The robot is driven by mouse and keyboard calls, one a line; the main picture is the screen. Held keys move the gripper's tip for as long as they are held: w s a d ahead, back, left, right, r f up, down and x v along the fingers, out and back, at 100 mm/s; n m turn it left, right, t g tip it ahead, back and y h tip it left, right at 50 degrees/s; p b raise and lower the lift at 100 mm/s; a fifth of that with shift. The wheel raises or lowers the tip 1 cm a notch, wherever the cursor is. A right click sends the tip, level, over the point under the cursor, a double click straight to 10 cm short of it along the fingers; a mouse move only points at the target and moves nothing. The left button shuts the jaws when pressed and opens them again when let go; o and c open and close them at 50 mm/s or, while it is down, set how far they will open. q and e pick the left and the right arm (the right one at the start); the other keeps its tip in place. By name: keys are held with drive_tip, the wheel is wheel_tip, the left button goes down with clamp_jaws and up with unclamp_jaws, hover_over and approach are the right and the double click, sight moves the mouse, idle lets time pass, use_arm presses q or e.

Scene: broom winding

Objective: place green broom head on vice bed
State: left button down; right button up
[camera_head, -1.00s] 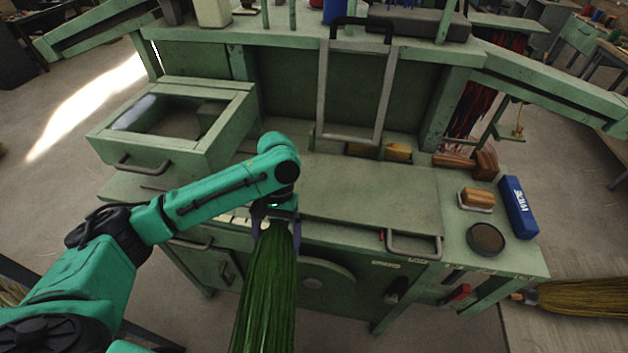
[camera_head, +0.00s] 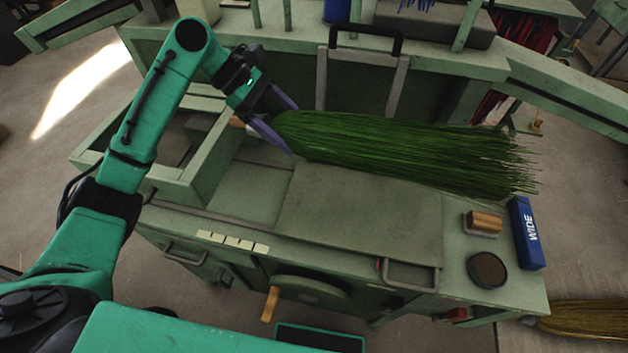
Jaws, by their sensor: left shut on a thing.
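The green broom head (camera_head: 400,146) is a long bundle of green bristles. It lies roughly level across the back of the green workbench, bristle tips to the right and narrow end to the left. My left gripper (camera_head: 287,128) is shut on its narrow end, with purple fingers on either side. The vice bed seems to be the flat green plate (camera_head: 360,215) in the middle of the bench top. Its front part is bare, and the broom head is over or behind its back edge. I cannot tell whether they touch. My right gripper is not in view.
A grey frame with a black handle (camera_head: 365,40) stands upright behind the broom head. An open drawer (camera_head: 180,185) is at left. A wooden-topped brush (camera_head: 484,221), round dark tin (camera_head: 487,269) and blue WIDE box (camera_head: 525,232) sit at the right end.

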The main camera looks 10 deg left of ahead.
use_arm(q)
wheel_tip(320, 180, down, 19)
drive_tip(key=p, duration=0.2)
drive_tip(key=shift+r+p, duration=0.2)
drive_tip(key=shift+p, duration=0.1)
drive_tip(key=shift+w+f, duration=0.1)
drive_tip(key=shift+w, duration=0.05)
drive_tip(key=shift+f, duration=0.25)
drive_tip(key=shift+s+d+f, duration=0.1)
drive_tip(key=shift+s+f, duration=0.1)
drive_tip(key=shift+f, duration=0.1)
unclamp_jaws()
drive_tip(key=shift+r, duration=0.1)
drive_tip(key=b+v, duration=0.2)
drive_tip(key=v, duration=0.6)
drive_tip(key=shift+r, duration=0.35)
